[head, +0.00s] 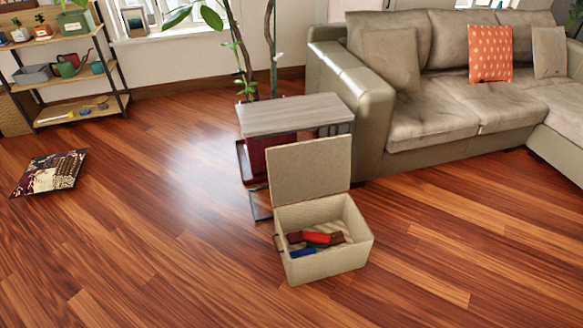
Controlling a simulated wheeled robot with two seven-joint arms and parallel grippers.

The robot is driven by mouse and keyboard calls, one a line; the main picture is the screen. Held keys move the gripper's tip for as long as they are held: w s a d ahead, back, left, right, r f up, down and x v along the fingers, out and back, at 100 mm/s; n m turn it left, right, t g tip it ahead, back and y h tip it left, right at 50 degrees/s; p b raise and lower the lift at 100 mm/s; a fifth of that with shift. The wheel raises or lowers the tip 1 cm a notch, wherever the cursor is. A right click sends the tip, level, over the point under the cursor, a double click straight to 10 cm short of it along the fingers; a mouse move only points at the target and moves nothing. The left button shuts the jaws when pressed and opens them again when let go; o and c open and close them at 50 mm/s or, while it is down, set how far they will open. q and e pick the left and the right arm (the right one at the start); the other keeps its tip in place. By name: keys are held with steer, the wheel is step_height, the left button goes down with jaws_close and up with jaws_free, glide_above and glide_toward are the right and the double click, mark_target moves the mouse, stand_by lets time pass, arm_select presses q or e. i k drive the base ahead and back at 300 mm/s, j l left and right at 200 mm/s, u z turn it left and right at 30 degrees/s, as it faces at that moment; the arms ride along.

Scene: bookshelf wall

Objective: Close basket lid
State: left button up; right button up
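A beige basket (330,265) stands on the wooden floor, a little right of the middle of the head view. Its lid (309,171) is open and stands upright at the back edge. Inside lie several small items, among them a red one (317,238) and a blue one (302,253). Neither of my grippers shows in the head view.
A small side table (293,114) stands right behind the lid. A grey sofa (450,104) is at the back right. A shelf rack (60,84) stands at the back left. A patterned cushion or mat (49,173) lies on the left floor. The front floor is clear.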

mark_target(304, 170)
steer(key=i+j+u, duration=0.15)
steer(key=u, duration=0.3)
steer(key=i+j+u, duration=0.1)
steer(key=u, duration=0.35)
steer(key=i+u, duration=0.2)
steer(key=u, duration=0.25)
steer(key=i, duration=3)
steer(key=i+j+z, duration=0.15)
steer(key=i, duration=0.6)
steer(key=i+j, duration=0.15)
steer(key=i, duration=0.55)
steer(key=i+z, duration=0.2)
steer(key=z, duration=2.05)
